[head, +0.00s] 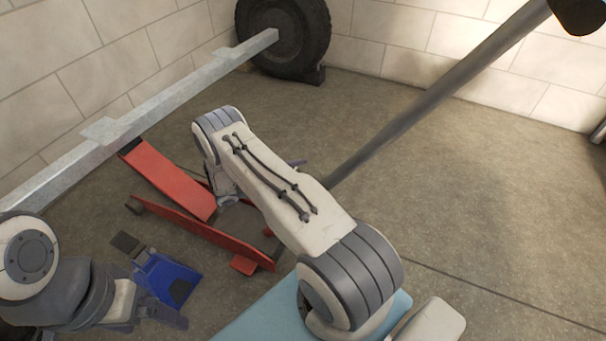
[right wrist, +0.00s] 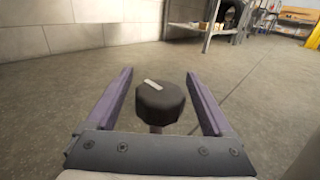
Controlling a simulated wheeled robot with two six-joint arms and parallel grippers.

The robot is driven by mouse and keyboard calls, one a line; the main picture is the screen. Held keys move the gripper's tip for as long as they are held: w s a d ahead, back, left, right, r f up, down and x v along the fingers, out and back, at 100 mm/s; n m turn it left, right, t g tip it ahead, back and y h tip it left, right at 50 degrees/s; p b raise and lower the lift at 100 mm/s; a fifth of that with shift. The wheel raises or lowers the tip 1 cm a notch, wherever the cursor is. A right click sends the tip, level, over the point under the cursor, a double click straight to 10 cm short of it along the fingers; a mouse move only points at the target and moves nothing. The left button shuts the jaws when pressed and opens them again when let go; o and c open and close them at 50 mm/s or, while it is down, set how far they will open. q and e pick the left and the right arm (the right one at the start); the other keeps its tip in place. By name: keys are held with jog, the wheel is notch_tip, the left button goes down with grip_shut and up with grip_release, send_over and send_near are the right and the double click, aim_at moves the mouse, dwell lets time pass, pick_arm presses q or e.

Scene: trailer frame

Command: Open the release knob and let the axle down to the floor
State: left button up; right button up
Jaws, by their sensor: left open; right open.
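The release knob (right wrist: 160,103) is black and faceted with a pale mark on top, on a short stem in the right wrist view. My right gripper (right wrist: 158,74) is open, with a purple finger on each side of the knob and gaps between. In the head view my right arm hides the knob and most of that gripper. The red floor jack (head: 168,180) has its raised arm's end beside the grey axle beam (head: 165,98); I cannot tell whether they touch. My left gripper (head: 152,310) is open and empty at lower left, near a blue stand (head: 165,278).
The long jack handle (head: 430,95) slants up to the right beyond my right arm. A tyred wheel (head: 283,38) is at the axle's far end, with a dark chock (head: 318,76) beside it. Block walls close the back and left.

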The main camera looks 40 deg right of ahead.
jog(key=shift+s+d, duration=0.1)
jog(key=shift+d, duration=0.1)
